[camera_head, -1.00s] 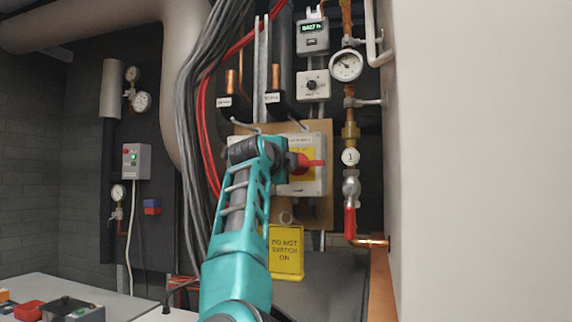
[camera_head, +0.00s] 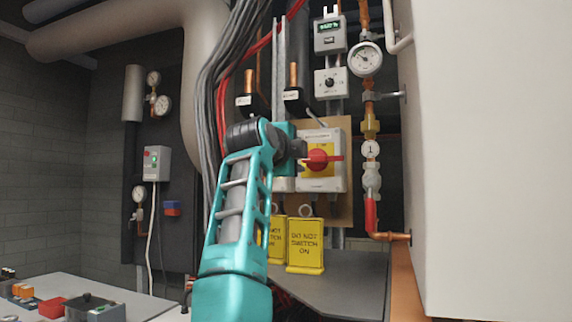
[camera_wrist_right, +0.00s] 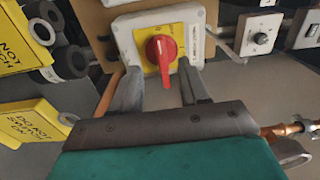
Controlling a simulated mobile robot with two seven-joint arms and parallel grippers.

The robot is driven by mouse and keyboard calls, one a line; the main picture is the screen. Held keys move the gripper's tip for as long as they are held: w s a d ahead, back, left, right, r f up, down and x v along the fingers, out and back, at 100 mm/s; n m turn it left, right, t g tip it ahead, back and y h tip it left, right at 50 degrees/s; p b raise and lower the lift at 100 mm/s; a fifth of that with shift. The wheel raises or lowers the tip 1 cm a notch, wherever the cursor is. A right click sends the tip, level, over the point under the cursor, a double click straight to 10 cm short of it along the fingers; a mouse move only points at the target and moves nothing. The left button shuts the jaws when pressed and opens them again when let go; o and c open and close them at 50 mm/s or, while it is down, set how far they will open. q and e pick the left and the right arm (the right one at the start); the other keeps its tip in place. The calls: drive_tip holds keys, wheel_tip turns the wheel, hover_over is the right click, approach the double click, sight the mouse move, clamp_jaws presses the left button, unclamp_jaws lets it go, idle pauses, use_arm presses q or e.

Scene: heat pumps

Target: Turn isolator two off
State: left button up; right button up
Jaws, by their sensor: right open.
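An isolator (camera_head: 338,181) with a white box, yellow plate and red knob (camera_head: 322,158) is on a brown board. The knob's handle lies level in the head view; I cannot read its markings or the isolator's number. A second white box (camera_head: 283,184) beside it is mostly hidden behind my right arm. My right gripper (camera_head: 300,149) is just left of the red knob in the head view. In the right wrist view its fingers (camera_wrist_right: 160,75) are open, pointing at the isolator (camera_wrist_right: 195,40), with the red knob (camera_wrist_right: 161,52) between and slightly beyond the tips. My left gripper is not in view.
A rotary dial box (camera_head: 331,83) and a gauge (camera_head: 365,58) are above. A copper pipe with a red lever (camera_head: 371,212) and a large white casing (camera_head: 480,150) stand on the right.

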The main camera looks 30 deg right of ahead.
drive_tip(key=shift+b+v, duration=0.75)
drive_tip(key=shift+v, duration=2.2)
